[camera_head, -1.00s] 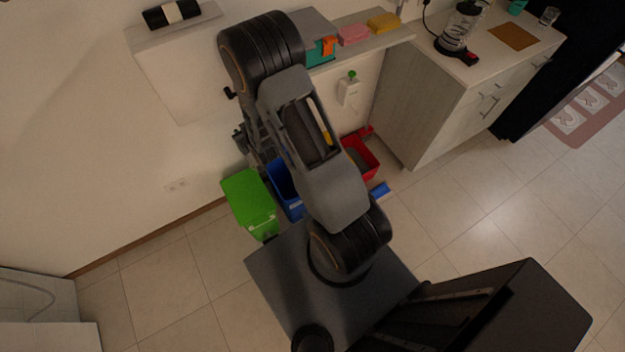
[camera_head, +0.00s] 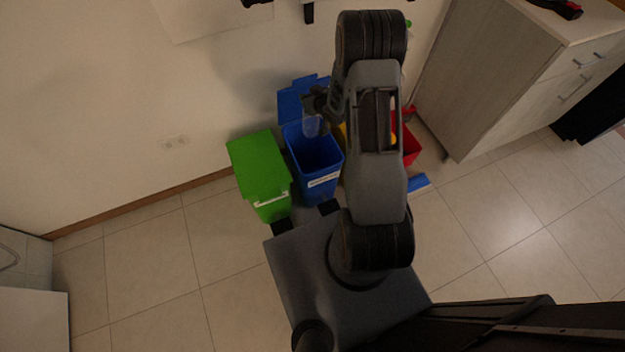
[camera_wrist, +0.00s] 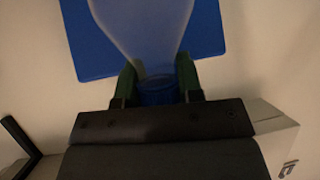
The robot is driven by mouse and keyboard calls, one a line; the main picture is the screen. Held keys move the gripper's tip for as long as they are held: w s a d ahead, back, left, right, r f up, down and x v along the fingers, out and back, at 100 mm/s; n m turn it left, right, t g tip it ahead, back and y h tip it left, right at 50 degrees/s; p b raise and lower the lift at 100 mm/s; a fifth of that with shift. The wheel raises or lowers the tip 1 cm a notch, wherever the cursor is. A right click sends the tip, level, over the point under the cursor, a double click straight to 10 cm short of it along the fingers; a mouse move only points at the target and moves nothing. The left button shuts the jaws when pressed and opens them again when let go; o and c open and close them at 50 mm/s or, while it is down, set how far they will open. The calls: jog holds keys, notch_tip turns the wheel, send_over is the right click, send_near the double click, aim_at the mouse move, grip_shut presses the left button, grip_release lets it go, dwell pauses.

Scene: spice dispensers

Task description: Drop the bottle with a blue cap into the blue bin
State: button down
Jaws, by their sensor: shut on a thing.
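My gripper (camera_wrist: 158,85) is shut on the clear bottle (camera_wrist: 145,28) at its blue cap (camera_wrist: 158,93); the bottle's body points away from the gripper. In the head view the translucent bottle (camera_head: 311,127) hangs below my gripper (camera_head: 316,104), with its body over the back part of the blue bin's opening. The blue bin (camera_head: 322,186) stands on the floor with a white label on its front. Its lid (camera_head: 299,94) is open and leans back toward the wall. A blue panel (camera_wrist: 90,55), apparently this lid, lies behind the bottle in the wrist view.
A green bin (camera_head: 258,168) with its lid shut stands left of the blue bin. A red bin (camera_head: 411,150) and something yellow (camera_head: 345,134) show right of it, partly hidden by my arm. A cabinet (camera_head: 475,80) stands further right. The wall is close behind the bins.

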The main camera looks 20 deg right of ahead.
notch_tip(320, 180, down, 16)
jog(key=w+d+n+g+y+b, duration=0.1)
jog(key=n+y+b, duration=0.3)
jog(key=b, duration=1)
jog(key=shift+w+d+f+g, duration=0.25)
jog(key=shift+w+g, duration=0.15)
jog(key=c, duration=0.7)
grip_release()
jog(key=shift+s+r, duration=0.1)
jog(key=p+v, duration=0.4)
jog(key=v, duration=0.9)
jog(key=shift+s+d, duration=0.25)
